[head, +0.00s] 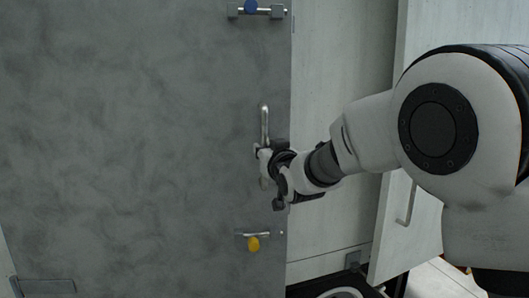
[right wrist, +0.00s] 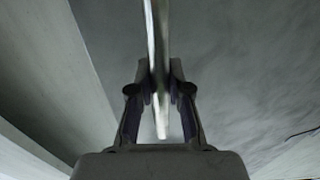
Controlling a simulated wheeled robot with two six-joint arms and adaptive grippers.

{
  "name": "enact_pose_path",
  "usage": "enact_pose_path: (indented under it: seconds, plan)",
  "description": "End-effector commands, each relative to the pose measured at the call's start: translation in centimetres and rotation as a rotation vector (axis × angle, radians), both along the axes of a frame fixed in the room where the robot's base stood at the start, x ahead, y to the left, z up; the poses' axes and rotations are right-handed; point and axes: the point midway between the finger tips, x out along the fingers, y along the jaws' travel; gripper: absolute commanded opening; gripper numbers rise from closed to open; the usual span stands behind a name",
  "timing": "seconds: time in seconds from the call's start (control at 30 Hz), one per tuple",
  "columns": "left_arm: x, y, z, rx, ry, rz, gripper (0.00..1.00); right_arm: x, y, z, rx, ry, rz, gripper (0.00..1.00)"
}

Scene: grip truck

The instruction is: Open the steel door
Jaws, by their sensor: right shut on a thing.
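The steel door (head: 140,150) is a large grey mottled panel that fills the left and middle of the head view. Its upright metal handle (head: 264,124) is near its right edge. My right gripper (head: 263,162) is at the lower part of the handle and hides some of it. In the right wrist view, the two fingers (right wrist: 160,88) are shut on the handle (right wrist: 157,40), one on each side. A bolt with a blue knob (head: 251,6) is at the door's top right. A bolt with a yellow knob (head: 253,244) is below the handle. My left gripper is not in view.
A pale panel (head: 340,60) stands just right of the door. A white door with a bar handle (head: 407,205) stands farther right, partly behind my right arm. A dark rounded object (head: 340,293) is low at the bottom, only partly seen.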

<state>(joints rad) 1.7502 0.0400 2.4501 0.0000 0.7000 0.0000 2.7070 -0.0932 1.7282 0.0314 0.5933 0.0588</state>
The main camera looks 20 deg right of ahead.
Motion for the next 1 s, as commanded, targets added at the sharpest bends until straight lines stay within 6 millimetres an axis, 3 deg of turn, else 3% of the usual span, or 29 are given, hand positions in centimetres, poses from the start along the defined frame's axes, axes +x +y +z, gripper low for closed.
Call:
enact_pose_path:
  seconds: [0.43, 0.83, 1.0]
  plan:
    - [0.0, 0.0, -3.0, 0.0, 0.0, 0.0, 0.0, -5.1, 1.5, -0.5, -0.003, 0.003, 0.0, 0.0]
    - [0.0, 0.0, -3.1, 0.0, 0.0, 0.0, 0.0, -5.9, 1.7, -0.3, -0.002, 0.003, 0.0, 0.0]
    - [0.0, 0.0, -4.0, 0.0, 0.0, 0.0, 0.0, -7.6, 2.3, -0.4, -0.004, 0.002, 0.0, 0.0]
